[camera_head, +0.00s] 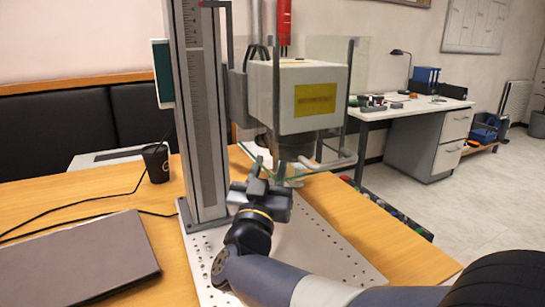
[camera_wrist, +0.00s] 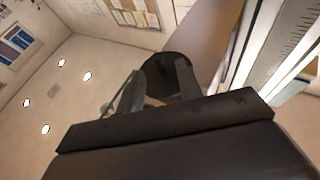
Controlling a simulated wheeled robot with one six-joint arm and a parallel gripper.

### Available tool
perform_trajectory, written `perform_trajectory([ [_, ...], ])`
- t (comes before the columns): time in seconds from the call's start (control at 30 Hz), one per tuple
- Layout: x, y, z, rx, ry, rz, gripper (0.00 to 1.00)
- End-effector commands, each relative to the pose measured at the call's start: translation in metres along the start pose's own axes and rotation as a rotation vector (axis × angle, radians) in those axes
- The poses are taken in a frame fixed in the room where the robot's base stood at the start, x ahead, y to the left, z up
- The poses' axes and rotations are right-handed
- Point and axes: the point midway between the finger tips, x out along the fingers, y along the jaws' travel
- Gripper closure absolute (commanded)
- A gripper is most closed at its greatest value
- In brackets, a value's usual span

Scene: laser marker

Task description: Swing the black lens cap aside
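The laser marker head (camera_head: 312,97) is a white box with a yellow label, hung from a grey column. A dark lens part (camera_head: 290,146) sits under it; I cannot separate the cap from the lens there. In the wrist view a black rounded piece, seemingly the lens cap (camera_wrist: 172,61), shows just beyond the fingertips. My gripper (camera_head: 264,168) is below and slightly left of the lens, close to it. In the wrist view the fingers of my gripper (camera_wrist: 161,78) stand apart with a gap between them. Whether they touch the cap is unclear.
Clear guard panes (camera_head: 355,75) surround the head. The column (camera_head: 200,110) stands close left of my gripper. A perforated base plate (camera_head: 320,245) lies below. A laptop (camera_head: 75,260) and a black cup (camera_head: 156,163) are on the wooden table at left.

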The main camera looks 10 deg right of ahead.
Motion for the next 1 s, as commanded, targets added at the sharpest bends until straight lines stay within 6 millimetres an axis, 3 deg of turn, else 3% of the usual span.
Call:
perform_trajectory([
  [0.2,-0.043,-0.002,-0.001,0.001,-0.001,-0.006,0.66],
  [0.4,-0.066,-0.001,-0.001,0.001,0.001,-0.002,0.66],
  [0.6,-0.075,0.000,-0.001,0.000,0.002,0.000,0.66],
  [1.0,-0.072,0.000,0.000,0.000,0.001,0.002,0.66],
])
